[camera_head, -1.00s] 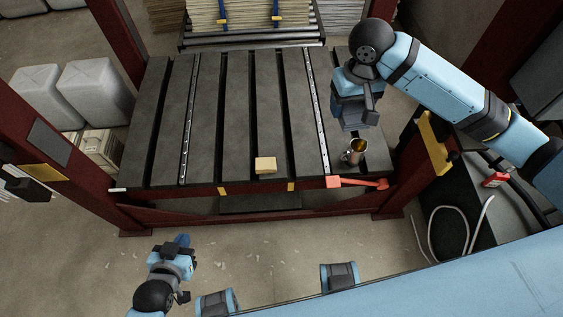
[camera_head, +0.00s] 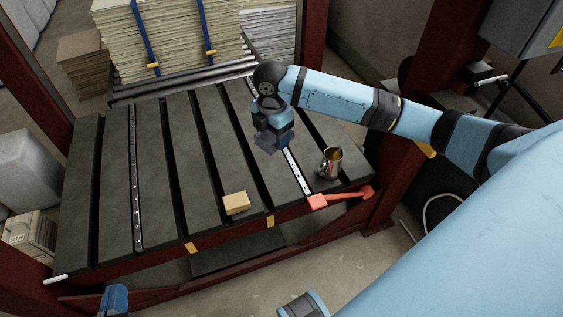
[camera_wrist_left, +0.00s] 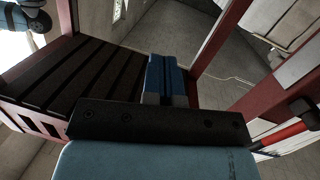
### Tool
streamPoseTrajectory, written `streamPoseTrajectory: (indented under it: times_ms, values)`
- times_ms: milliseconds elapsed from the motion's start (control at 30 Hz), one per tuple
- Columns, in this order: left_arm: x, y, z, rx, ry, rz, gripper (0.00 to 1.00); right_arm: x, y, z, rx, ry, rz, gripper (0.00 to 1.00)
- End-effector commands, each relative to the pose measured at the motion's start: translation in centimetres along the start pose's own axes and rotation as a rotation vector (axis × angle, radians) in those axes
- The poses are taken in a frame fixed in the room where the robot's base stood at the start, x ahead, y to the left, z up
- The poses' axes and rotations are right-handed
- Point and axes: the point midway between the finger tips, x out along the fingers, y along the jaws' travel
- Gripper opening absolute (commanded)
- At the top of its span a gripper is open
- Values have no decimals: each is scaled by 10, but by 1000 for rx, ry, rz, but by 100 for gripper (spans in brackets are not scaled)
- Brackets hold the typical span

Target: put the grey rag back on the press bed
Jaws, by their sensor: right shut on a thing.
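The press bed (camera_head: 212,140) is a dark, slotted metal table in a red frame. My right gripper (camera_head: 272,132) is above its right half, pointing down. It is shut on what looks like the grey rag (camera_head: 270,144), a small grey-blue piece at the fingertips. The gripper hides part of it, and I cannot tell whether it touches the bed. My left gripper (camera_head: 114,298) is low at the bottom edge of the head view, in front of the bed. In the left wrist view its blue fingers (camera_wrist_left: 164,78) are together, with nothing seen between them.
A yellowish block (camera_head: 236,204) lies near the bed's front edge. A metal jug (camera_head: 330,163) stands on the right, behind a red-handled tool (camera_head: 340,197) at the front edge. Paper stacks (camera_head: 180,38) are behind the bed.

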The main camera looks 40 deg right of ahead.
Motion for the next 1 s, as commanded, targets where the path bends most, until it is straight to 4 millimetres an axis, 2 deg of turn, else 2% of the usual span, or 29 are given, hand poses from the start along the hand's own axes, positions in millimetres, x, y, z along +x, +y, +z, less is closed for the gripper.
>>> streamPoseTrajectory:
  times_ms: [33,200,333,500,667,733,1000]
  values:
    - [3,1,14,-5,32,13,0,30,4,7,-108,-1,-1,43]
    - [5,9,13,-27,134,55,0,79,15,29,-514,-2,2,43]
    - [3,15,11,-44,202,84,0,109,22,44,-789,-4,4,43]
    - [0,20,6,-59,262,111,0,133,28,57,-1039,-7,8,43]
    - [-2,22,5,-67,279,122,0,144,30,62,-1144,-8,8,43]
    - [-1,22,10,-68,267,125,0,155,30,63,-1158,-6,7,43]
    - [8,18,49,-65,143,137,0,226,30,62,-1159,-5,7,43]
